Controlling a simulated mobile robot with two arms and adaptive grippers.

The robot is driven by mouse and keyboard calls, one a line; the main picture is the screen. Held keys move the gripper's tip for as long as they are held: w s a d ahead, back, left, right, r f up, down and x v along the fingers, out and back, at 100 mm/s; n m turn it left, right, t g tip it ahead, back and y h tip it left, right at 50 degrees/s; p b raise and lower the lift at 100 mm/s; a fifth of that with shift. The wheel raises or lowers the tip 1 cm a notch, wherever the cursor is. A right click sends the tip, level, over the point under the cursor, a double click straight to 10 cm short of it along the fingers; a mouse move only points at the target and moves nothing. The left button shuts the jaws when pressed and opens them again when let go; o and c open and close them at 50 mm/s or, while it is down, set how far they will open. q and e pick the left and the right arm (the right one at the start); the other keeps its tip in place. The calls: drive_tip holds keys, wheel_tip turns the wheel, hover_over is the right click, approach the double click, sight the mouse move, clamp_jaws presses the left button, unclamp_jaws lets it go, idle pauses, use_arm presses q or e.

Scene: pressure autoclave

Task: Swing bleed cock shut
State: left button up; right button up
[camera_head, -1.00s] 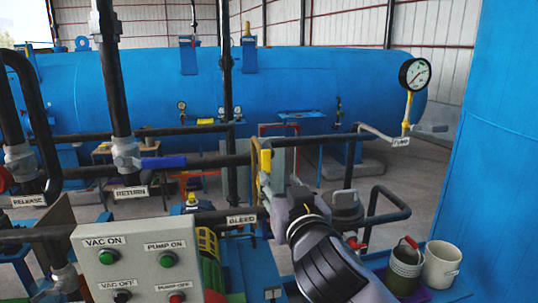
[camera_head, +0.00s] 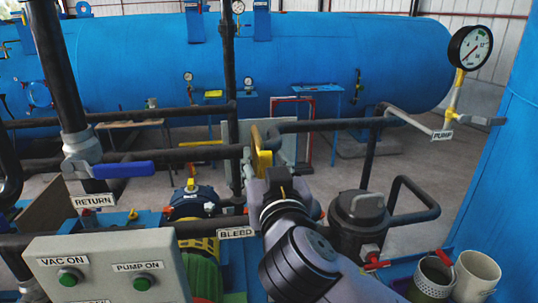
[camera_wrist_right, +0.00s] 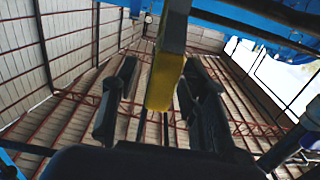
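The bleed cock's yellow lever (camera_head: 263,158) stands roughly upright at the pipe, above the white BLEED label (camera_head: 236,233). My right gripper (camera_head: 272,172) comes up from below, just in front of the lever, and hides the cock's body. In the right wrist view, the lever's yellow end (camera_wrist_right: 165,80) lies between the two dark fingers of my right gripper (camera_wrist_right: 160,100). The fingers are apart, with a gap visible on the left side; on the right, I cannot tell whether the finger touches the lever. My left gripper is out of view.
A blue RETURN lever (camera_head: 123,170) is to the left. A button panel (camera_head: 105,268) stands at lower left. A dark canister (camera_head: 358,225) and a red-handled valve (camera_head: 374,264) are right of my arm. Two cups (camera_head: 474,277) stand at lower right.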

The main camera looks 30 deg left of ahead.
drive_tip(key=shift+s+d+r, duration=0.1)
drive_tip(key=shift+s+r, duration=0.05)
drive_tip(key=shift+s, duration=0.2)
drive_tip(key=shift+w, duration=0.15)
clamp_jaws()
idle(0.4)
